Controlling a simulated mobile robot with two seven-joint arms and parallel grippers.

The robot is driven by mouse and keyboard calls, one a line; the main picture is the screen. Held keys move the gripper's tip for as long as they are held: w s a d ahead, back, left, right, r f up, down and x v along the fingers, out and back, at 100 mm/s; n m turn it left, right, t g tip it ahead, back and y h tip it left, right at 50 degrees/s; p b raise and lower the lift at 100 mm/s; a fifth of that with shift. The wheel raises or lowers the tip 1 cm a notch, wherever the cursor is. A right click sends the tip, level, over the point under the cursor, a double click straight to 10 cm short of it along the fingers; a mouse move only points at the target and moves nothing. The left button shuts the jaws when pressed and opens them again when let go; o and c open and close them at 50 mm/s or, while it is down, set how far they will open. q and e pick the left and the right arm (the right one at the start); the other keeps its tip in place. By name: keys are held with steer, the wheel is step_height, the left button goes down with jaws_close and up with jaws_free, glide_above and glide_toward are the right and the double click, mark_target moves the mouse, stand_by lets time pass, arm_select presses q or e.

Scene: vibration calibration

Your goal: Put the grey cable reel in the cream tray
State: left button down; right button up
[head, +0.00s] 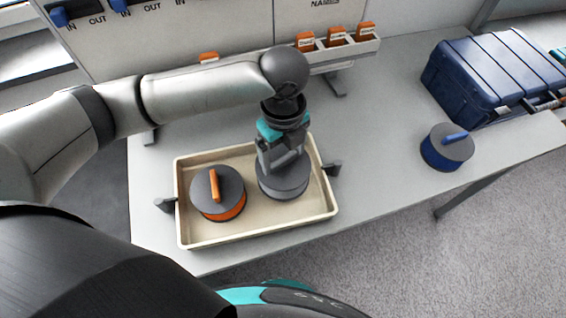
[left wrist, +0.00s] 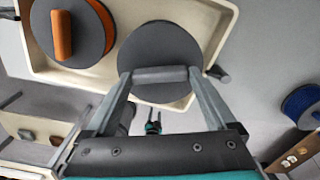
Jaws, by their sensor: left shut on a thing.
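The cream tray (head: 240,234) lies on the grey table with dark handles at its two ends. The grey cable reel (head: 285,184) is inside the tray's right part, directly under my left gripper (head: 283,160). The left gripper is shut on the reel's handle; in the left wrist view its two fingers (left wrist: 160,78) close on the grey handle of the reel (left wrist: 160,45). I cannot tell whether the reel touches the tray floor. My right gripper is not in view.
A reel with orange handle (head: 214,184) stands in the tray's left part. A blue reel (head: 447,149) stands on the table at right, by a blue case (head: 495,70). A rack with orange-labelled slots (head: 337,44) is at the back. Table between tray and blue reel is clear.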

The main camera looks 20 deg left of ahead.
arm_select(q)
step_height(320, 180, down, 4)
steer(key=shift+r+b, duration=0.1)
steer(key=shift+b, duration=0.35)
jaws_free()
steer(key=shift+f, duration=0.2)
steer(key=shift+r, duration=0.1)
step_height(320, 180, up, 12)
steer(key=p, duration=0.2)
steer(key=shift+r+p, duration=0.1)
steer(key=shift+p, duration=0.3)
